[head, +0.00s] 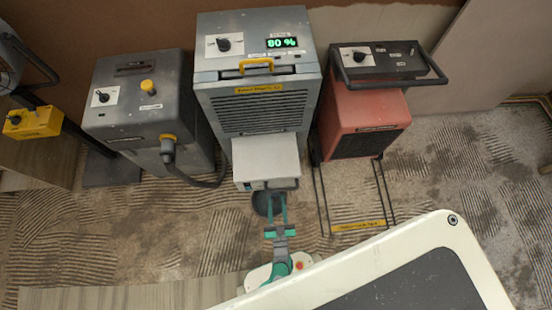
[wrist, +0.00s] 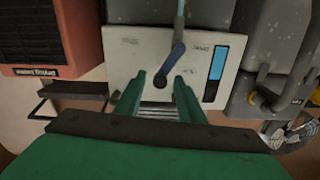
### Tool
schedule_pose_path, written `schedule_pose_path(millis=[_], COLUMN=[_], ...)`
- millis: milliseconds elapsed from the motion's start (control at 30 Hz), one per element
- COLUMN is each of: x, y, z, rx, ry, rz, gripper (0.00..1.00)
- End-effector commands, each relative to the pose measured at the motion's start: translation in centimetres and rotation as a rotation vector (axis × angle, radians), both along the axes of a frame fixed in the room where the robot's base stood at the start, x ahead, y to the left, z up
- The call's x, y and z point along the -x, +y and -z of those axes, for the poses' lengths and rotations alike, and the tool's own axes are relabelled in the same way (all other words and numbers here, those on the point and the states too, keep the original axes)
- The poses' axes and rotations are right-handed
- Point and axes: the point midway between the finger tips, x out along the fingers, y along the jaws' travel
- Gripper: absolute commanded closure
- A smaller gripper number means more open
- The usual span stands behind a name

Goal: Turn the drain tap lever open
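The drain tap lever (wrist: 172,58) is a small grey-blue handle on the light front panel (wrist: 140,48) in the wrist view. It slants down and left from its pivot, beside a printed drain label and a blue strip. My gripper (wrist: 160,76) is open, with its green fingers apart and the lever's lower end between or just beyond their tips. I cannot tell whether they touch it. In the head view my gripper (head: 277,197) is just below the pale tank (head: 266,160) of the middle grey dehumidifier (head: 258,85); the lever there is too small to make out clearly.
A dark bucket (head: 261,204) stands on the floor beside my gripper. A red machine (head: 362,115) with a black handle frame stands right, and a grey machine (head: 150,110) with a hose (head: 195,180) left.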

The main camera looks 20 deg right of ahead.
Motion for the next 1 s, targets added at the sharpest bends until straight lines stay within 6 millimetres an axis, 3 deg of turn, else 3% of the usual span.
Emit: schedule_pose_path(millis=[200, 500, 667, 1000], x=[-1.4, -1.6, -1.6, -1.6], y=[-0.5, -0.5, -0.5, -0.5], z=[0.0, 0.0, 0.0, 0.1], rx=[0.000, 0.000, 0.000, 0.004], ry=[0.001, 0.001, 0.001, 0.003], rz=[0.001, 0.000, 0.000, 0.002], gripper=[0.64, 0.64, 1.00, 1.00])
